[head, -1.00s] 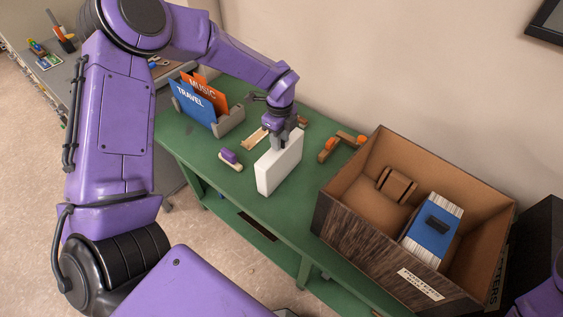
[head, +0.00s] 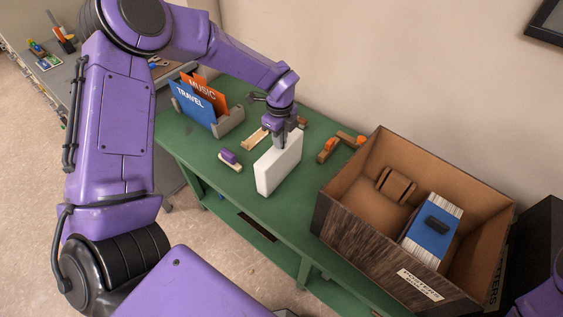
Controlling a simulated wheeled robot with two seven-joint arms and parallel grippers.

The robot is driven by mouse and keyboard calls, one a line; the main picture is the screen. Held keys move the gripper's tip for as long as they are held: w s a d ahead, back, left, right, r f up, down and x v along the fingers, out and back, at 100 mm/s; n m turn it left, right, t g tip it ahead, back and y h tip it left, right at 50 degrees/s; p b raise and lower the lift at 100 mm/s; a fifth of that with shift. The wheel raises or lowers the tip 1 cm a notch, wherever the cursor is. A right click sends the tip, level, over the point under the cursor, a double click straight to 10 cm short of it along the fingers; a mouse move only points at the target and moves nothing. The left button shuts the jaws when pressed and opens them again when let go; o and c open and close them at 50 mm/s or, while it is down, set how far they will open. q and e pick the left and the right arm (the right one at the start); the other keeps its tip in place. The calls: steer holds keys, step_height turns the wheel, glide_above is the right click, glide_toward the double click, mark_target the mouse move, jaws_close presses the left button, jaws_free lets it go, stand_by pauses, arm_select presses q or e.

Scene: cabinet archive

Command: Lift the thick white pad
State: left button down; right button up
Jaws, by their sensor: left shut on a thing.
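The thick white pad (head: 279,166) stands upright on its edge at the green table, in the middle of the head view. My left gripper (head: 282,142) comes down from above and is shut on the pad's top edge. Its fingertips are partly hidden by the pad. I cannot tell whether the pad's lower edge touches the table top. Only a small part of my right arm shows at the lower right edge, and its gripper is out of view.
The green table (head: 200,160) also carries a holder with blue and orange folders (head: 195,105), a purple-topped brush (head: 229,158), and wooden pieces (head: 335,148). A large open box (head: 335,222) stands right of the pad with a blue-covered stack (head: 432,230) inside. A wall is behind.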

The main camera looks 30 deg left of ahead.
arm_select(q)
steer(key=shift+r+p, duration=1.45)
steer(key=shift+r, duration=1.05)
